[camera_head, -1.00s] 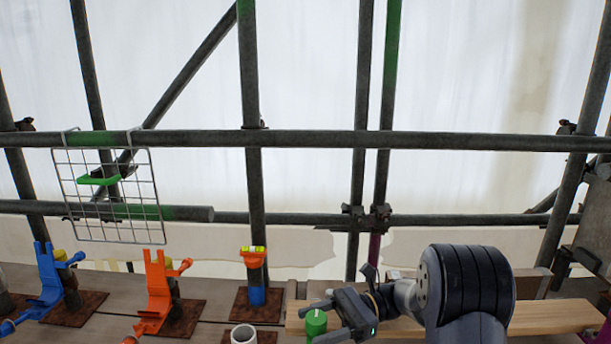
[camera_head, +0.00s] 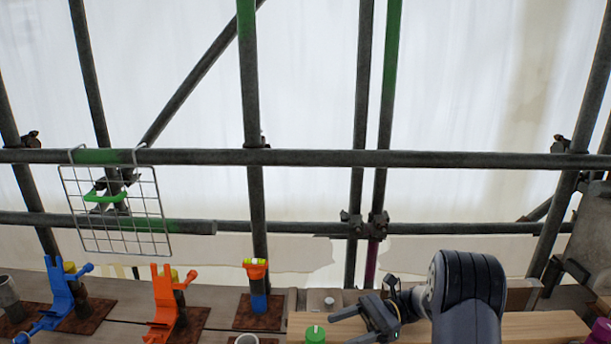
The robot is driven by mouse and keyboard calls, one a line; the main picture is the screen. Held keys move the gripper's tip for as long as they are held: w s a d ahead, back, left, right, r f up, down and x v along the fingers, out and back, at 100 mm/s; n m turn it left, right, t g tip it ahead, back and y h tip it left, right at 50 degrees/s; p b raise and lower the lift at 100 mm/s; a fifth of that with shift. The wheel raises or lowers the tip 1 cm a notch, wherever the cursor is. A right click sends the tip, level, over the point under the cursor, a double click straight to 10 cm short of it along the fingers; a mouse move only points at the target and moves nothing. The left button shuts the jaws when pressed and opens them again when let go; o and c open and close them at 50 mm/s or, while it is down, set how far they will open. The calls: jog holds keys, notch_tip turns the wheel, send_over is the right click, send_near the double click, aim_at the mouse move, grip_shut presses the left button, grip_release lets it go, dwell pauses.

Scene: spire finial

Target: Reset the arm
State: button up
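My gripper (camera_head: 340,329) is low at the right of centre, over the light wooden plank, with its fingers pointing left. The fingers are spread apart and nothing shows between them. A green-topped cylinder (camera_head: 315,335) stands just left of the fingers, near the bottom edge, apart from them as far as I can see. The black arm link behind the gripper is mine and hides part of the plank.
Orange (camera_head: 163,298) and blue (camera_head: 60,295) holders stand on brown plates at the left. An upright post with a yellow-and-red top (camera_head: 255,270) stands nearer the middle. A wire grid (camera_head: 117,210) hangs from the scaffold rail (camera_head: 320,157). Plank (camera_head: 545,327) lies right.

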aim_at(307, 338)
jog(key=s+a+m+t+b, duration=0.1)
jog(key=a+t+b, duration=0.1)
jog(key=a+b, duration=0.1)
jog(key=s+a+m+t+b, duration=0.1)
jog(key=a+t+b, duration=0.1)
jog(key=b, duration=0.3)
jog(key=s+a+m+t+y+b, duration=0.1)
jog(key=a+m+t+b, duration=0.1)
jog(key=a+b, duration=0.2)
jog(key=shift+f, duration=0.15)
jog(key=shift+w+m+t+b, duration=0.15)
jog(key=shift+m+t+b, duration=0.2)
jog(key=shift+m+t, duration=0.75)
jog(key=shift+w+m+t+b, duration=0.1)
jog(key=shift+m+t+b, duration=0.4)
jog(key=shift+t, duration=1.1)
jog(key=shift+r, duration=0.2)
